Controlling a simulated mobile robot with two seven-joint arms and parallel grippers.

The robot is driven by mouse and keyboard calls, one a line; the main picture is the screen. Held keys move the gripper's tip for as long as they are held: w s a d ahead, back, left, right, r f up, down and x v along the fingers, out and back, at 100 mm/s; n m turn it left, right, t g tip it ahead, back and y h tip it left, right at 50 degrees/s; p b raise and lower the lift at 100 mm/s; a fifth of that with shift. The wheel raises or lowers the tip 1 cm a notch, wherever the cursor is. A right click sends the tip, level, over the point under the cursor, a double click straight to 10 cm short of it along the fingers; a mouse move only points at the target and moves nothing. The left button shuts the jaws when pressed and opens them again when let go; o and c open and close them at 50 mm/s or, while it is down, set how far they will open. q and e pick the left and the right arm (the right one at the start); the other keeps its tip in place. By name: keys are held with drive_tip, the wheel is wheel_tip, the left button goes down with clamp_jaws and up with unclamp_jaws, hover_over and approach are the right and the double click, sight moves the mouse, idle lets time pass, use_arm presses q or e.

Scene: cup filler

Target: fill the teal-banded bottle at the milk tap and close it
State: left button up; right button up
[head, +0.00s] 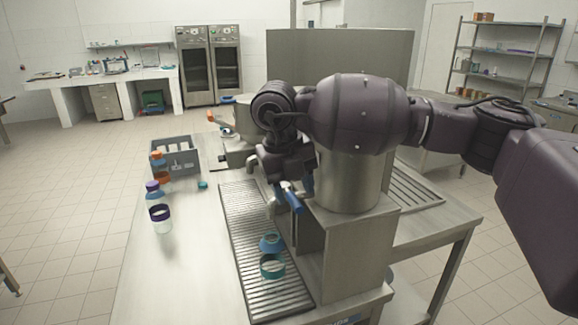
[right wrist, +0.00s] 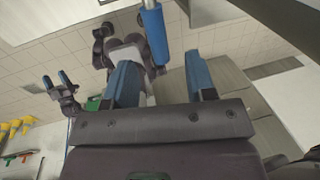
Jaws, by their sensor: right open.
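The teal-banded bottle (head: 272,266) stands upright on the slatted drip tray (head: 238,222), below the metal spout of the tap. No cap shows on its blue neck. A small teal cap (head: 203,184) lies on the counter left of the tray. My right gripper (head: 293,186) is at the tap's blue lever (head: 291,201). In the right wrist view its fingers (right wrist: 163,82) are open, with the blue lever (right wrist: 154,32) beyond the gap between them; I cannot tell whether they touch. My left gripper (right wrist: 57,80) shows small in the right wrist view, fingers apart and empty.
The steel dispenser body (head: 346,245) is right of the tray. The front left counter is clear.

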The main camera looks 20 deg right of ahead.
drive_tip(key=shift+d+f, duration=0.25)
drive_tip(key=shift+f, duration=1.2)
drive_tip(key=shift+c, duration=0.5)
clamp_jaws()
drive_tip(key=shift+a, duration=0.15)
drive_tip(key=a+m, duration=0.2)
drive_tip(key=m, duration=0.1)
drive_tip(key=shift+w+g, duration=0.2)
drive_tip(key=shift+g, duration=0.1)
drive_tip(key=shift+m, duration=0.3)
